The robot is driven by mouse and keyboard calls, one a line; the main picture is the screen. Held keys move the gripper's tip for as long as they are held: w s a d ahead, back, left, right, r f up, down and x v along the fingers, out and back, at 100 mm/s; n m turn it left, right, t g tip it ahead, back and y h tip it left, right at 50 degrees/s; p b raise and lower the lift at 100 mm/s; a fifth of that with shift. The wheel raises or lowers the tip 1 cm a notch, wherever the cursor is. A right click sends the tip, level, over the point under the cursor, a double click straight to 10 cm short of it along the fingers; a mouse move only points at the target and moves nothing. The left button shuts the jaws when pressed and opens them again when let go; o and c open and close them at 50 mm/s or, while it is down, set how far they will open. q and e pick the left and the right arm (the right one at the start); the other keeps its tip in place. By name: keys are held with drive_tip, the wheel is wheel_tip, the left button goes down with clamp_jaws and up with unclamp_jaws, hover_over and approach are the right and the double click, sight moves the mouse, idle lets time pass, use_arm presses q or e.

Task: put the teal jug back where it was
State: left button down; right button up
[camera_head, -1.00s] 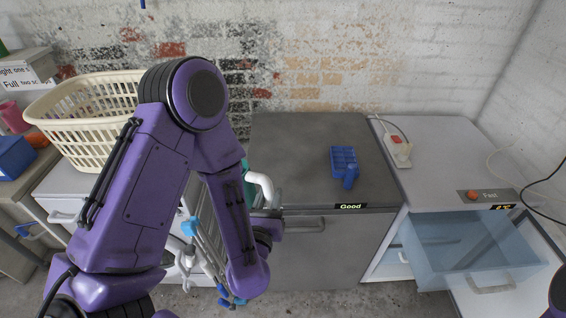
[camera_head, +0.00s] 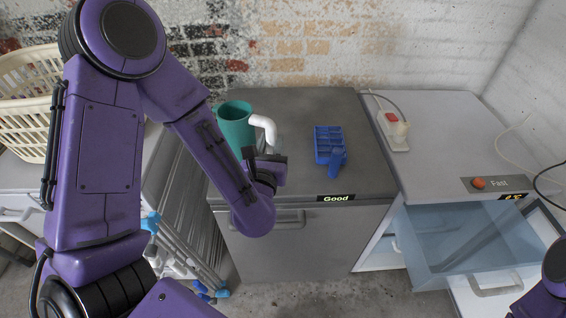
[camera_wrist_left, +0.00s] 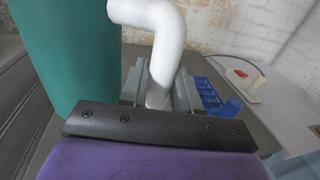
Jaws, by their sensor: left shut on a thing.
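The teal jug (camera_head: 234,126) with its white handle (camera_head: 266,130) is upright at the left part of the grey cabinet top (camera_head: 300,180) in the head view. My left gripper (camera_head: 270,152) is shut on the handle, at the jug's right side. In the left wrist view the jug's teal wall (camera_wrist_left: 65,45) fills the upper left, and the white handle (camera_wrist_left: 160,35) runs down between the two fingers (camera_wrist_left: 159,92). The jug's base is hidden behind my arm, so I cannot tell whether it touches the top. My right gripper is out of view.
A blue compartmented tray (camera_head: 328,145) lies on the grey top, right of the jug. A power strip (camera_head: 393,130) lies on the white cabinet beyond. An open transparent drawer (camera_head: 460,240) juts out at right. A cream basket (camera_head: 30,110) and a folded rack (camera_head: 185,235) are at left.

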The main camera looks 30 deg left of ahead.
use_arm(q)
drive_tip(key=w+f+b, duration=0.1)
drive_tip(key=w+f, duration=0.1)
drive_tip(key=w, duration=0.1)
drive_tip(key=w+a+f+b, duration=0.1)
drive_tip(key=w+f, duration=0.2)
drive_tip(key=w+f+b, duration=0.1)
drive_tip(key=w+f, duration=0.2)
drive_tip(key=shift+w+a, duration=0.15)
drive_tip(key=shift+w, duration=0.2)
wheel_tip(320, 180, down, 3)
drive_tip(key=shift+r, duration=0.2)
drive_tip(key=shift+w+f, duration=0.15)
drive_tip(key=shift+f, duration=0.15)
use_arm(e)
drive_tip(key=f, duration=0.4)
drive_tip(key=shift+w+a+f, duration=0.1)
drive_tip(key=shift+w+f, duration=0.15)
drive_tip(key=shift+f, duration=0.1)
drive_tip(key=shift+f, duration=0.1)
use_arm(q)
drive_tip(key=shift+f, duration=0.15)
drive_tip(key=c, duration=0.8)
unclamp_jaws()
